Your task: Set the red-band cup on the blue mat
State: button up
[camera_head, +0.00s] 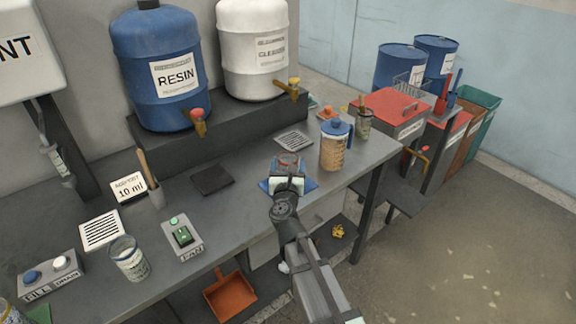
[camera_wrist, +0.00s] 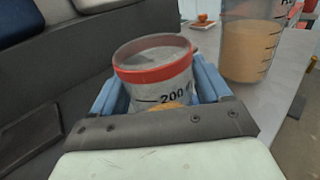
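The red-band cup (camera_wrist: 155,72) is clear with a red band near its rim and a "200" marking. It stands upright between the blue fingers of my gripper (camera_wrist: 158,92), which press against it on both sides. In the head view my gripper (camera_head: 288,172) is over the blue mat (camera_head: 308,186), and the cup's reddish top (camera_head: 288,160) shows just beyond it. The mat is mostly hidden by my gripper. The cup's base is hidden, so I cannot tell whether it touches the mat or hangs just above it.
A blue-lidded jug (camera_head: 335,147) stands close to the right of the mat. A grey drain grate (camera_head: 294,140) lies behind, and a dark flat pad (camera_head: 212,179) to the left. The bench's front edge is near. Resin (camera_head: 160,70) and white (camera_head: 252,50) drums stand behind.

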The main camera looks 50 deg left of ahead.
jog(key=o, duration=0.3)
jog(key=shift+r, duration=0.1)
jog(key=v, duration=1.2)
dwell(0.4)
